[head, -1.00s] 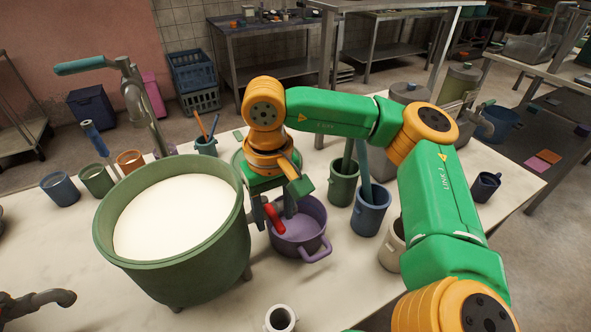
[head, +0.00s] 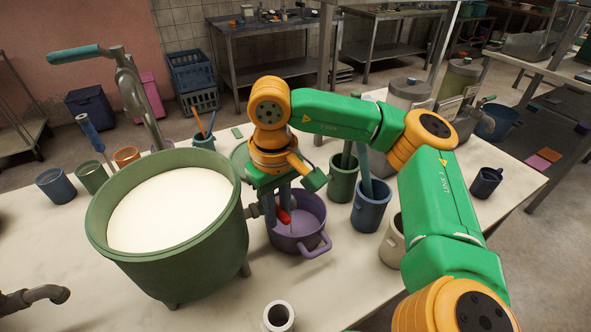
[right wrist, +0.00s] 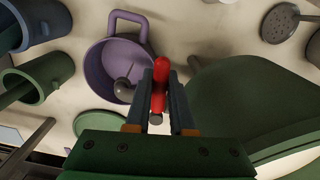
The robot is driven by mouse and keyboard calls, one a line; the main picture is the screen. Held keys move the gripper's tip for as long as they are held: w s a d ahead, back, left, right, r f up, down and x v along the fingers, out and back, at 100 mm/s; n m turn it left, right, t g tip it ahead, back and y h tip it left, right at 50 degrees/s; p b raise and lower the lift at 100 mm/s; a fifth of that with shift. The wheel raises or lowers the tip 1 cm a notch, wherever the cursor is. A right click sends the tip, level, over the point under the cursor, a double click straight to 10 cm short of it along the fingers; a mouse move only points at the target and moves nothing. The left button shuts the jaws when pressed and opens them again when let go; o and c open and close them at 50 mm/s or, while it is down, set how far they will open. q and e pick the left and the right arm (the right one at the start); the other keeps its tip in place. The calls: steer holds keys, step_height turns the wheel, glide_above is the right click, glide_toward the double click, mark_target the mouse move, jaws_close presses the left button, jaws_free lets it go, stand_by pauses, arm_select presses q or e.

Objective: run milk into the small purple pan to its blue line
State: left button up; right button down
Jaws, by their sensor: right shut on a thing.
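The large green vat (head: 170,265) is full of white milk (head: 172,208). Its tap has a red lever (head: 283,214), which also shows in the right wrist view (right wrist: 160,85). My right gripper (head: 283,204) is shut on this lever, its fingers on either side of it in the right wrist view (right wrist: 161,98). The small purple pan (head: 313,245) stands under the tap, and the grey spout (right wrist: 123,90) shows over its opening in the right wrist view (right wrist: 107,57). I cannot make out the blue line or any milk in the pan. My left gripper is not in view.
A blue pot (head: 371,213), a green pot (head: 343,182) and a cream pot (head: 392,250) stand right of the pan. Small cups, including a blue one (head: 55,187), stand left of the vat. A white cup (head: 278,317) is at the front.

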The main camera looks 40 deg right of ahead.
steer(key=d+n, duration=0.1)
steer(key=n, duration=0.1)
steer(key=shift+d+n, duration=0.15)
steer(key=shift+n, duration=0.25)
steer(key=d+n, duration=0.1)
steer(key=n, duration=0.1)
steer(key=d+n, duration=0.1)
steer(key=n, duration=0.1)
steer(key=shift+w, duration=0.4)
stand_by(6.6)
